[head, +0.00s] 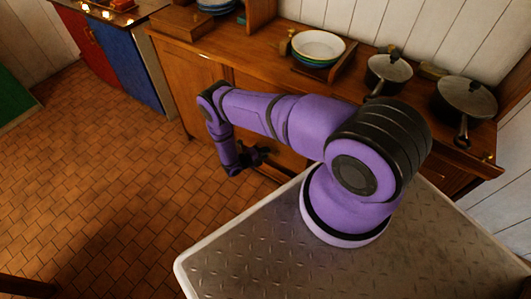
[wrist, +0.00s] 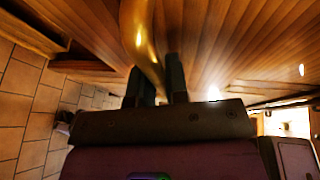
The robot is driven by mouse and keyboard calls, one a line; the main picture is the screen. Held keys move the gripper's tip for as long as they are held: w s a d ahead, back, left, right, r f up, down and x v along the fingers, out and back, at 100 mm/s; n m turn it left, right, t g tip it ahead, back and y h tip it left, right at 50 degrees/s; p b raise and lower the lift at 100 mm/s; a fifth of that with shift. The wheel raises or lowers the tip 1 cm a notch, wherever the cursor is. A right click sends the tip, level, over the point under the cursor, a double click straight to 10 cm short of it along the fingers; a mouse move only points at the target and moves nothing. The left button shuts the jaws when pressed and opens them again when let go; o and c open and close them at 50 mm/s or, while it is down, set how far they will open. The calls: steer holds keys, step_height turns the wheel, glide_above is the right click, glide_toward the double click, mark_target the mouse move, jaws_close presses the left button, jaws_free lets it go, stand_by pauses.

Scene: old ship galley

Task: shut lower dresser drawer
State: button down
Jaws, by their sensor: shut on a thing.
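The wooden dresser (head: 185,75) stands across the top of the head view, with its front facing me. My gripper (head: 254,157) is low at the dresser's front, at the end of my purple arm. In the wrist view, a curved brass handle (wrist: 147,42) runs between the two dark fingers of my gripper (wrist: 158,84), and they are shut on it. Wooden boards (wrist: 230,40) fill the view close around the handle. My arm hides much of the dresser's lower front in the head view, so I cannot tell how far the lower drawer stands out.
Red and blue cabinets (head: 132,55) are at the upper left. The tiled floor (head: 90,180) on the left is clear.

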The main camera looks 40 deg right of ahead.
mark_target(270, 145)
steer(key=shift+w+d, duration=0.25)
steer(key=shift+d, duration=0.45)
steer(key=shift+w+d, duration=0.25)
steer(key=shift+d, duration=0.45)
steer(key=shift+w+d, duration=0.25)
steer(key=shift+d, duration=0.45)
steer(key=c, duration=1.1)
jaws_free()
steer(key=shift+d, duration=0.1)
steer(key=shift+c, duration=0.2)
steer(key=shift+w+r, duration=0.1)
steer(key=a+r, duration=0.1)
steer(key=a, duration=1)
steer(key=shift+w+r, duration=0.15)
steer(key=shift+r, duration=0.15)
